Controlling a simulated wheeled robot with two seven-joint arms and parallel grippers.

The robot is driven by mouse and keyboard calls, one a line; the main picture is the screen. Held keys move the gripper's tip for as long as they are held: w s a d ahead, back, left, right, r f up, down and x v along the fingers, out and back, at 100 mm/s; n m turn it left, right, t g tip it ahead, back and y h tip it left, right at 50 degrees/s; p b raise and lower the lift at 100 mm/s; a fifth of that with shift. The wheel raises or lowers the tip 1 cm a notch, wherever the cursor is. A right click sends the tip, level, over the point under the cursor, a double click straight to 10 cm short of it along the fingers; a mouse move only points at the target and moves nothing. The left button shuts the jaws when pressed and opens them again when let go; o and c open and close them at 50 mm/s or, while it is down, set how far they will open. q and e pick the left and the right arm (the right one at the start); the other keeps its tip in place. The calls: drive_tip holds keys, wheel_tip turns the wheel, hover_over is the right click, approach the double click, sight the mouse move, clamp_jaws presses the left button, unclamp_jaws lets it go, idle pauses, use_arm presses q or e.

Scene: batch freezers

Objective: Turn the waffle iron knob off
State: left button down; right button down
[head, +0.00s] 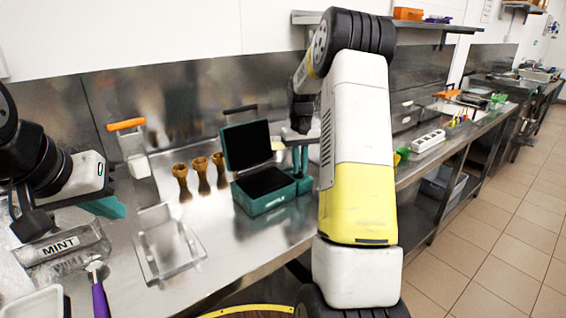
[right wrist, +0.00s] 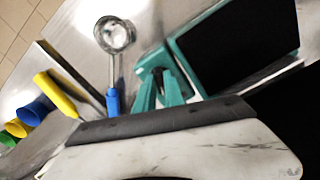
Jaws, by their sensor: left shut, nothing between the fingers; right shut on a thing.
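The teal waffle iron (head: 262,203) stands on the steel counter with its lid (head: 246,145) raised and dark plates showing. It also shows in the right wrist view (right wrist: 203,22), close beside the fingers. My right gripper (head: 300,168) is at the right side of the waffle iron, pointing down. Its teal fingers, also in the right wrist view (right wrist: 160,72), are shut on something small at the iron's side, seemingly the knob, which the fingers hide. My left gripper (head: 112,208) is shut and empty over the left of the counter, away from the iron.
Several wooden-coloured cones (head: 201,176) stand left of the iron, with an empty clear tray (head: 168,249) in front. A MINT container (head: 62,246) and a purple-handled scoop (head: 101,298) are at far left. A blue-handled ladle (right wrist: 115,40) lies near my right gripper.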

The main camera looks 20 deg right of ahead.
sight(300, 168)
drive_tip(key=shift+d+n, duration=0.1)
drive_tip(key=shift+n, duration=2.1)
drive_tip(key=shift+r, duration=0.1)
drive_tip(key=c, duration=1.4)
unclamp_jaws()
drive_tip(key=shift+c, duration=0.2)
wheel_tip(300, 168, up, 8)
drive_tip(key=shift+f, duration=0.2)
